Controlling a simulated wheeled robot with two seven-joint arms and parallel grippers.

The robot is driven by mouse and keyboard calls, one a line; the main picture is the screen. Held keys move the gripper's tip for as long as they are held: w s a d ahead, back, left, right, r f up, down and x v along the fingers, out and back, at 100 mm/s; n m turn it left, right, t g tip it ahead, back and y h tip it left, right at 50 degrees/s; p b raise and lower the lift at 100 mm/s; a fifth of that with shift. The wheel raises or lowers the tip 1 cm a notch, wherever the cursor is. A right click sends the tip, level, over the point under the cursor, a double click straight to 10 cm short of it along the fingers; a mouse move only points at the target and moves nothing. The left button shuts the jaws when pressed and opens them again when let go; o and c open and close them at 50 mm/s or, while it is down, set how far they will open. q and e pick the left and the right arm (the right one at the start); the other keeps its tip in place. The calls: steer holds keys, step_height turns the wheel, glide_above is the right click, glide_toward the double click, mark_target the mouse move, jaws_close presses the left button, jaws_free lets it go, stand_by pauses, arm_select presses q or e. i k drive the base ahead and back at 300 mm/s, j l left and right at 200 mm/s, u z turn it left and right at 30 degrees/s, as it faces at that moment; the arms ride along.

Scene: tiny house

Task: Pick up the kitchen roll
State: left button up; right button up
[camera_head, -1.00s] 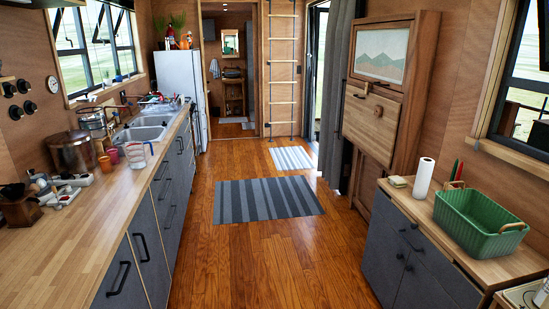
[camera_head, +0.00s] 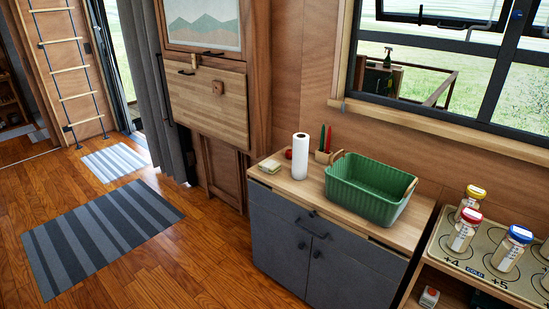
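The kitchen roll (camera_head: 300,156) is white and stands upright on the wooden top of a low grey cabinet, near the left part of that top. It is left of a green ribbed basket, with a small gap between them. Nothing hides the roll's front. Neither of my grippers shows in the head view.
The green basket (camera_head: 367,189) and a holder with red and green items (camera_head: 325,148) share the cabinet top (camera_head: 292,186). Several capped jars (camera_head: 463,229) stand on a mat at right. The wooden floor (camera_head: 205,250) before the grey cabinet (camera_head: 315,250) is clear.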

mark_target(300, 140)
steer(key=i+j+z, duration=0.2)
steer(key=j, duration=0.2)
steer(key=i+j+z, duration=0.15)
steer(key=j, duration=0.2)
steer(key=i+j+z, duration=0.2)
steer(key=z, duration=0.15)
steer(key=i+j+z, duration=0.15)
steer(key=j+z, duration=0.15)
steer(key=i+j+z, duration=0.15)
steer(key=j+z, duration=0.2)
